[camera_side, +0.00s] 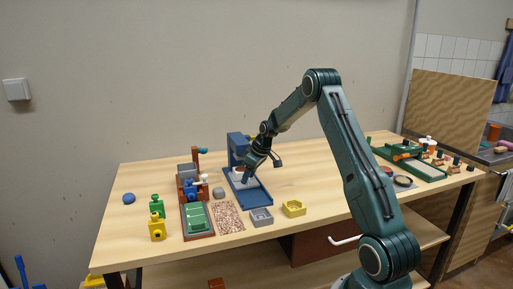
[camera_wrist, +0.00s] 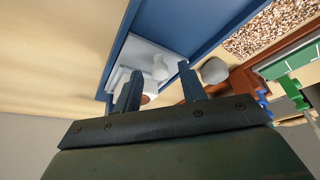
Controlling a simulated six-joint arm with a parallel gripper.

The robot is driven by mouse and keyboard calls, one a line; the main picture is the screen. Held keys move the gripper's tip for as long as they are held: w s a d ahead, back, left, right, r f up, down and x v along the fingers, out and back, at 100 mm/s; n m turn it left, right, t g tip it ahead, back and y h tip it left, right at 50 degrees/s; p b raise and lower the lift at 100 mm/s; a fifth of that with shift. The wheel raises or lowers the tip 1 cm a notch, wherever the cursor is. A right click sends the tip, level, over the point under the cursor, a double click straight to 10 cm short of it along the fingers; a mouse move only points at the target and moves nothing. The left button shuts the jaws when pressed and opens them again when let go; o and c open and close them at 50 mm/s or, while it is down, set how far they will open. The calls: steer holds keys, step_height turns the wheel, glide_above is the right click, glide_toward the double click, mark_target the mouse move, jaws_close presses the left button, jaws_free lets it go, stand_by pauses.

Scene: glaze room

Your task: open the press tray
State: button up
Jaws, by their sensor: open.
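The blue press (camera_side: 237,146) stands at the middle of the wooden table, with a blue base (camera_side: 262,201) reaching toward the front. A pale tray (camera_wrist: 138,52) with a small light knob (camera_wrist: 160,68) lies within the blue base in the wrist view. In the side view the tray is partly hidden behind my gripper (camera_side: 251,168), which is low over the base. In the wrist view my gripper (camera_wrist: 160,71) is open, with the knob showing between its fingertips. I cannot tell whether the fingers touch it.
A grey stone-like lump (camera_side: 218,192) and a speckled mat (camera_side: 228,217) lie left of the base. A grey block (camera_side: 261,217) and a yellow block (camera_side: 293,209) sit in front. A reddish-brown stand with a green block (camera_side: 196,218) is farther left. The table's right middle is mostly clear.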

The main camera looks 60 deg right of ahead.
jaws_close()
stand_by(0.3)
steer(key=shift+s+a, duration=3.75)
jaws_free()
